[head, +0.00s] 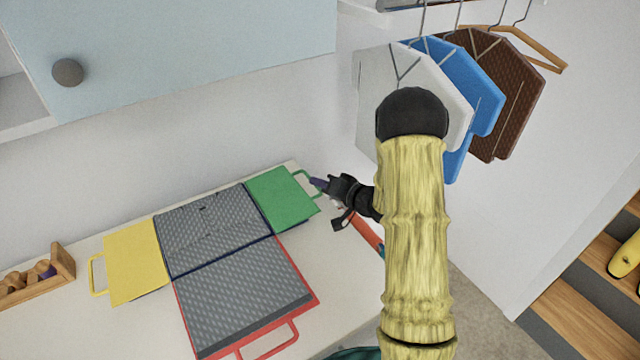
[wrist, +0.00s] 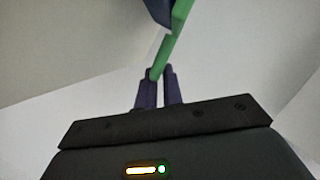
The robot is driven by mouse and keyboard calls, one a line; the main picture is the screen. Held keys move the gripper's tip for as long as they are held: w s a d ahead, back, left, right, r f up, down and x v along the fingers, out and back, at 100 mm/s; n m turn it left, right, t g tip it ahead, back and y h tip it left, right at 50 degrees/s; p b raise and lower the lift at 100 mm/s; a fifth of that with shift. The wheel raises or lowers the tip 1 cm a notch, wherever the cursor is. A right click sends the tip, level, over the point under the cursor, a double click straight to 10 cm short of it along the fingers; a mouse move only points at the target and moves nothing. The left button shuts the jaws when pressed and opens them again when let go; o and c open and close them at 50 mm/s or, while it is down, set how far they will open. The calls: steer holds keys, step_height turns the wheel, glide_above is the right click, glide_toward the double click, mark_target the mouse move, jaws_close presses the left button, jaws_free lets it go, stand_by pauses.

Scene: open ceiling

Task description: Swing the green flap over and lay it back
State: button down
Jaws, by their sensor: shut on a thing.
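The green flap (head: 281,198) is on the right side of the grey textured panels on the white table, its handle loop pointing right. My gripper (head: 319,184) is at this handle, coming in from the right. In the wrist view my two purple fingers (wrist: 160,88) are shut on the green handle (wrist: 172,42), which runs up and right from between the tips. The yellow flap (head: 135,262) lies out to the left. The red-edged flap (head: 243,295) lies toward the front with its red handle (head: 268,342). My arm hides part of the table's right end.
A wooden rack (head: 38,277) with small rollers stands at the table's left. Clothes-shaped panels in white (head: 410,85), blue (head: 475,90) and brown (head: 497,95) hang above right, near my arm. An orange-red stick (head: 367,232) lies by the table's right edge. Wooden steps (head: 590,290) are at far right.

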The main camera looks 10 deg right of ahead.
steer(key=shift+s+a+f, duration=0.15)
steer(key=shift+a+f, duration=0.05)
steer(key=shift+f, duration=0.8)
steer(key=c, duration=1.5)
jaws_free()
steer(key=shift+d+r, duration=0.1)
steer(key=shift+d, duration=0.1)
steer(key=b+v, duration=0.1)
steer(key=v, duration=1.6)
steer(key=shift+b, duration=0.3)
steer(key=shift+r, duration=0.1)
